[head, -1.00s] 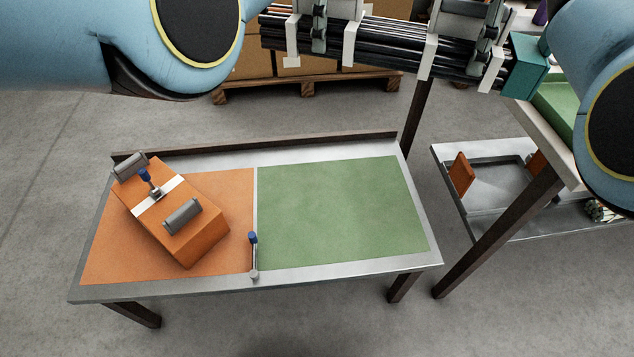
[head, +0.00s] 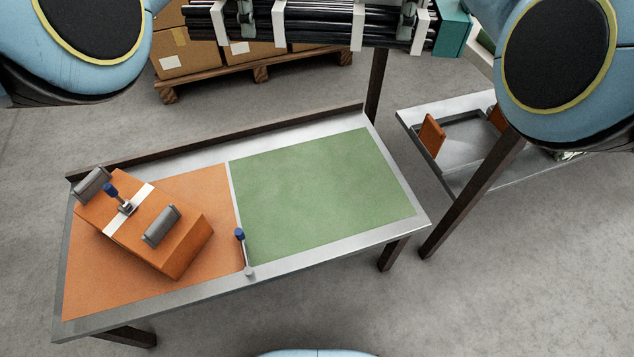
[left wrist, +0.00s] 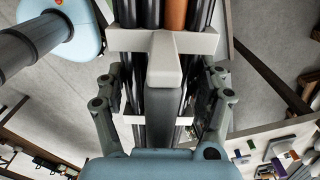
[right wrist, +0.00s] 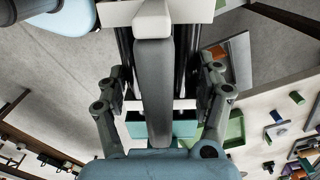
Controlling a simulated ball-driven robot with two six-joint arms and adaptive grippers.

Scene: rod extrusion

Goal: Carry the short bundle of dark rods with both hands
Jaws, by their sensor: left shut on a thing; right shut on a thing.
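The short bundle of dark rods (head: 320,25) hangs in the air at the top edge of the head view, nearly level, with white brackets around it. A teal block (head: 453,27) is at its right end. My left gripper (head: 245,12) is shut on the bundle's left grey handle (left wrist: 162,95), with a finger on each side. My right gripper (head: 408,18) is shut on the right grey handle (right wrist: 153,90) in the same way. One copper-coloured rod (left wrist: 175,14) shows among the dark ones. The top of the bundle is cut off in the head view.
A metal table stands below and in front, with an orange mat (head: 85,285) and a bare green mat (head: 315,195). An orange box (head: 185,248) with grey handles lies on the orange mat. Cartons (head: 195,55) on a pallet stand behind; a lower metal bench (head: 470,150) is at right.

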